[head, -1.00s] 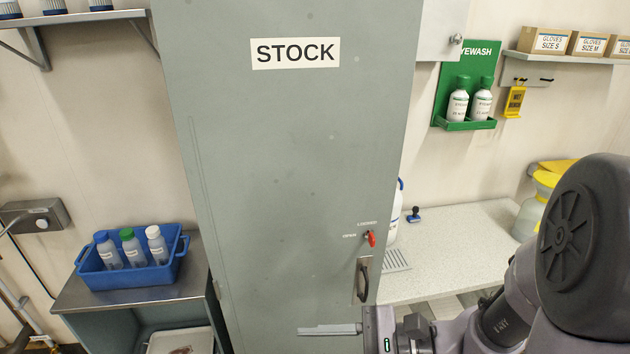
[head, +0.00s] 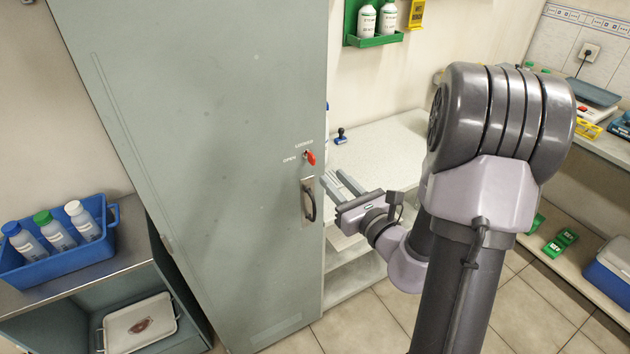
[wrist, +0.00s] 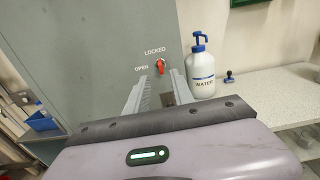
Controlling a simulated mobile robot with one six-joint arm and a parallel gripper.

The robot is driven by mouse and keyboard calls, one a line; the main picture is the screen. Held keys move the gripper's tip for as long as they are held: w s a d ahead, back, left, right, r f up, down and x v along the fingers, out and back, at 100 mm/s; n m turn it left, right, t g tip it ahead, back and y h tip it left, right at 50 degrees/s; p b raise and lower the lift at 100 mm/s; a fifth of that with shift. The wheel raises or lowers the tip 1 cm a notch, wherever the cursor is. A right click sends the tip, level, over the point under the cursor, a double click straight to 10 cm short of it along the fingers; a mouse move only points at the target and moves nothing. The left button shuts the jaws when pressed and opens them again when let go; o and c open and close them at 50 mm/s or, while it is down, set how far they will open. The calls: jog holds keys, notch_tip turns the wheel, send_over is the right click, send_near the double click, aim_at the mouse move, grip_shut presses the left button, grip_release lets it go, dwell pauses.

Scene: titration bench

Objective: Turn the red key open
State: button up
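The red key (head: 310,158) sits in a lock on the grey cabinet door (head: 215,150), just above the dark door handle (head: 309,200). In the wrist view the red key (wrist: 160,66) points roughly upright, between the OPEN label on its left and the LOCKED label above. My gripper (head: 340,184) is right of and slightly below the key in the head view, apart from it. Its two fingers (wrist: 153,88) are spread with nothing between them, and the key shows beyond their tips.
A white water bottle (wrist: 202,74) with a blue pump stands right of the cabinet on the pale bench (head: 385,150). A blue tray (head: 62,262) of bottles sits on the left metal table. Tiled floor lies below at right.

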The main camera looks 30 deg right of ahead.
aim_at(314, 158)
jog(key=w, duration=0.9)
jog(key=shift+w+a+r+b, duration=0.1)
jog(key=shift+w+a+b, duration=0.15)
jog(key=shift+b, duration=0.15)
grip_shut()
